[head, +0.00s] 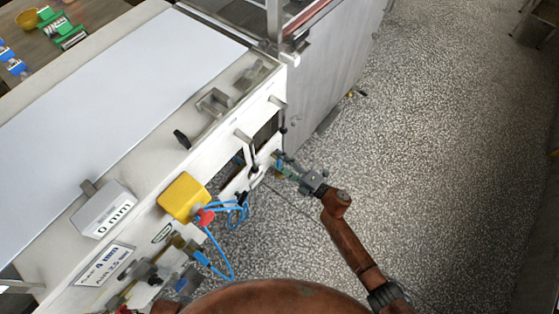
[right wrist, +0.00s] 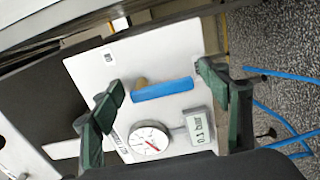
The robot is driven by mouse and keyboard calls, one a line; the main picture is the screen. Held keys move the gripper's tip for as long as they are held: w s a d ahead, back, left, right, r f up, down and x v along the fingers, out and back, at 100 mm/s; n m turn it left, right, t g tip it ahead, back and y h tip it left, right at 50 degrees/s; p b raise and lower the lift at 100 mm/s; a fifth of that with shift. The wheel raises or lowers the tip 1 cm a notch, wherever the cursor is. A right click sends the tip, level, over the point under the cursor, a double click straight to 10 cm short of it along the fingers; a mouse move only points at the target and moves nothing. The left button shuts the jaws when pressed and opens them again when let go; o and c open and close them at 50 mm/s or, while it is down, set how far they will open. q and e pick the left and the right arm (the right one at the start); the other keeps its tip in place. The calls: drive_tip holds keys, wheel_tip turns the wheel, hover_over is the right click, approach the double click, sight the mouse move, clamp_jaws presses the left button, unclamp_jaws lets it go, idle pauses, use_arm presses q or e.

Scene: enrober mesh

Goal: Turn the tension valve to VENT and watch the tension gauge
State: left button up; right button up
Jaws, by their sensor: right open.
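In the right wrist view, a blue bar handle (right wrist: 162,89) sits on a brass-coloured stem on a white panel (right wrist: 160,52). A round white gauge (right wrist: 149,141) with a red needle is below it. A small display (right wrist: 199,130) beside the gauge reads 0.1 bar. My right gripper (right wrist: 163,81) is open, its dark green fingers on either side of the blue handle, with no clear contact. Part of the panel lettering is hidden by the left finger. In the head view my right gripper (head: 284,164) is at the machine's side. I cannot make out my left gripper.
A white machine with a pale belt (head: 110,80) fills the left. A yellow box (head: 184,197) with a red button and blue hoses (head: 222,264) are on its near side. A display (head: 102,212) reads 0 mm. The speckled floor (head: 430,150) on the right is mostly clear.

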drive_tip(key=v, duration=1.2)
drive_tip(key=shift+f, duration=0.1)
